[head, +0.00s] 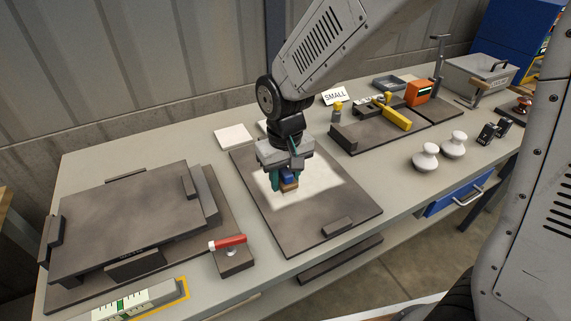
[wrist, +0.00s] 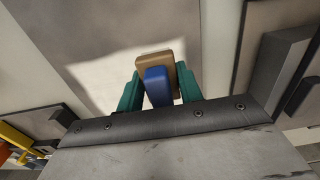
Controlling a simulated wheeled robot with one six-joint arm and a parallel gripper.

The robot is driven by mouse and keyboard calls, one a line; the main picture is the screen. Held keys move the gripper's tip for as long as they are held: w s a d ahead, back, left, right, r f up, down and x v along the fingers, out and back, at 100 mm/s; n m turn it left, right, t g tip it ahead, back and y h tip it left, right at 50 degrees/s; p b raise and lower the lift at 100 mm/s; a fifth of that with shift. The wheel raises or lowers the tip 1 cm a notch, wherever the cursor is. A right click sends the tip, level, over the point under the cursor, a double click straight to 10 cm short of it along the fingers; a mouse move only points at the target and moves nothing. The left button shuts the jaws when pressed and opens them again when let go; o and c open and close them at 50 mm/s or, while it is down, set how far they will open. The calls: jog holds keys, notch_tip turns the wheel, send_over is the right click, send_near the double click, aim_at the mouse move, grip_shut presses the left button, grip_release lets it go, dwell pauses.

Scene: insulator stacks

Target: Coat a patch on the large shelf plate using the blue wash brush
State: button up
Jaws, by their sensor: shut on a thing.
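My gripper (head: 287,181) is shut on the blue wash brush (head: 289,179), which has a blue handle and a tan head. The brush points down over a wide flat dark plate (head: 330,215) in the middle of the bench. A pale patch with an uneven soft edge (head: 310,190) covers part of that plate under the brush. In the wrist view the brush (wrist: 157,86) sits between the green fingers, above the pale patch (wrist: 105,75). I cannot tell whether its head touches the surface. Another large dark plate (head: 120,215) lies at left between blocks; its label is too small to read.
A red-handled tool (head: 228,243) rests on a small block near the front edge. Two white insulators (head: 426,158) stand at right. A yellow-handled tool (head: 392,114) and an orange box (head: 419,93) are at the back right. A small white tile (head: 233,136) lies behind the middle plate.

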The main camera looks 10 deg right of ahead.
aim_at(285, 170)
jog(key=shift+r, duration=1.8)
